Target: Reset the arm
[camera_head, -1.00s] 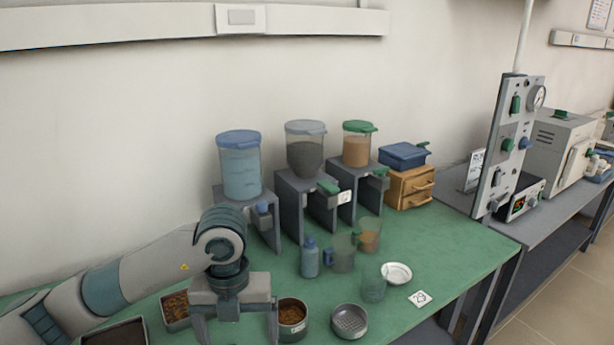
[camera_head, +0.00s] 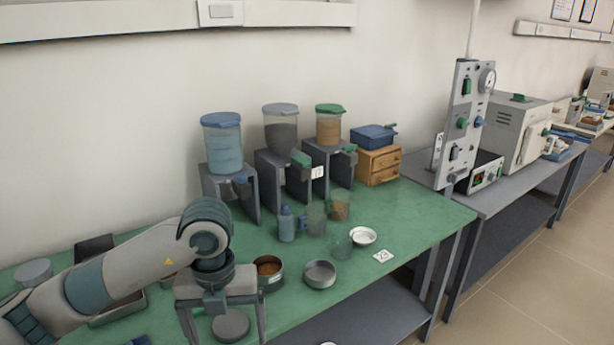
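My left arm comes in from the left over the green table (camera_head: 410,215). A round grey lid-like disc (camera_head: 231,325) shows behind and between the fingers. A round tin with brown contents (camera_head: 268,270) stands just right of the gripper, partly hidden by it. My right gripper is not in view.
Three dispensers hold blue (camera_head: 226,150), dark (camera_head: 281,137) and brown (camera_head: 328,128) material. A bottle (camera_head: 287,225), cups, a metal bowl (camera_head: 320,273) and a white dish (camera_head: 363,236) stand nearby. A wooden drawer box (camera_head: 379,165) is behind. A furnace (camera_head: 515,130) stands on the right bench. Floor is free at right.

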